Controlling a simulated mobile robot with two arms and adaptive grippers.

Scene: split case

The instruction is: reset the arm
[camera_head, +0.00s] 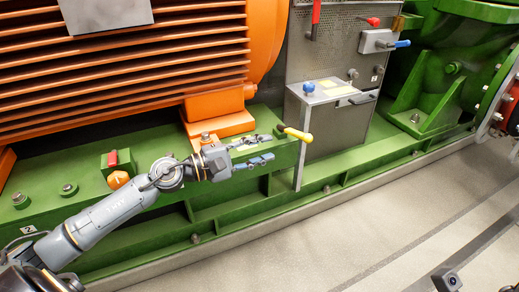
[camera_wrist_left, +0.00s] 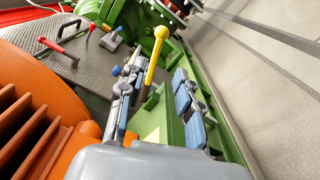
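My left arm (camera_head: 118,208) comes in from the lower left in the head view, stretched low over the green base frame. Its gripper (camera_head: 271,147) is open, with two blue-padded fingers spread apart. In the left wrist view the open gripper (camera_wrist_left: 156,78) shows bare green frame between its fingers. The gripper holds nothing. My right gripper does not show.
An orange finned motor (camera_head: 130,60) stands close behind the left arm on the green base frame (camera_head: 225,215). A grey box (camera_head: 335,115) with a blue knob is right of the lever. A red handle (camera_head: 316,12) is above. The floor (camera_head: 400,220) in front is clear.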

